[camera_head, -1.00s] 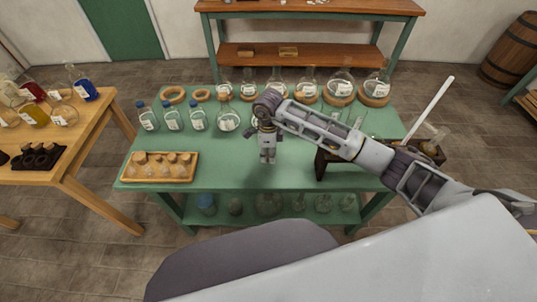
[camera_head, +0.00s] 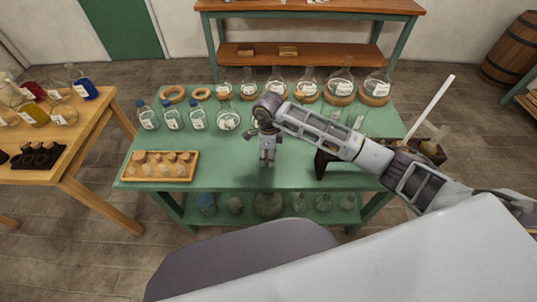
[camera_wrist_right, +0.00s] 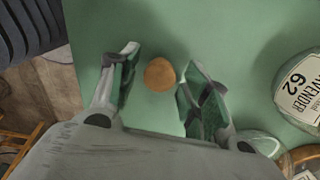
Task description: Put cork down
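A round brown cork (camera_wrist_right: 159,74) shows in the right wrist view against the green tabletop (camera_wrist_right: 200,25). My right gripper (camera_wrist_right: 160,84) is open, with one finger on each side of the cork and a gap to both. In the head view my right gripper (camera_head: 267,158) points down over the middle of the green table (camera_head: 225,170). The cork is too small or hidden to make out there. My left gripper is not in view.
A wooden tray with several corks (camera_head: 131,176) sits at the table's left front. Blue-capped bottles (camera_head: 172,121) and a row of flasks on cork rings stand behind. A flask labelled Lavender (camera_wrist_right: 302,88) is close on the right in the wrist view.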

